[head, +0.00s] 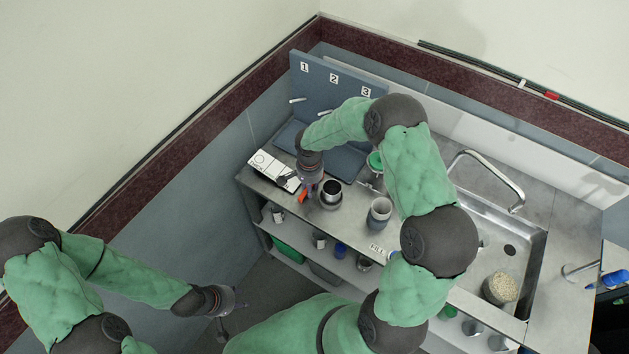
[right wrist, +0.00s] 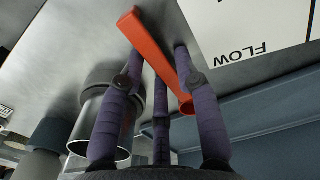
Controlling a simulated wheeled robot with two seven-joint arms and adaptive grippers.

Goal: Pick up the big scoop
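An orange-red bar-like handle (right wrist: 158,60) slants between the fingers of my right gripper (right wrist: 160,50) in the right wrist view. It also shows in the head view as a small orange-red piece (head: 304,196) just below the right gripper (head: 310,184). I cannot tell for certain that it belongs to the big scoop; no bowl shows clearly. The right fingers stand apart on either side of the bar, with a small gap seen at the right finger. My left gripper (head: 230,303) hangs empty at the lower left, away from the counter, its fingers apart.
A metal cup (head: 331,189) and a grey container (head: 379,212) stand beside the right gripper. A white "FLOW" card (right wrist: 245,38) lies close by. A blue numbered panel (head: 334,82) stands behind. The sink (head: 514,238) is at the right.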

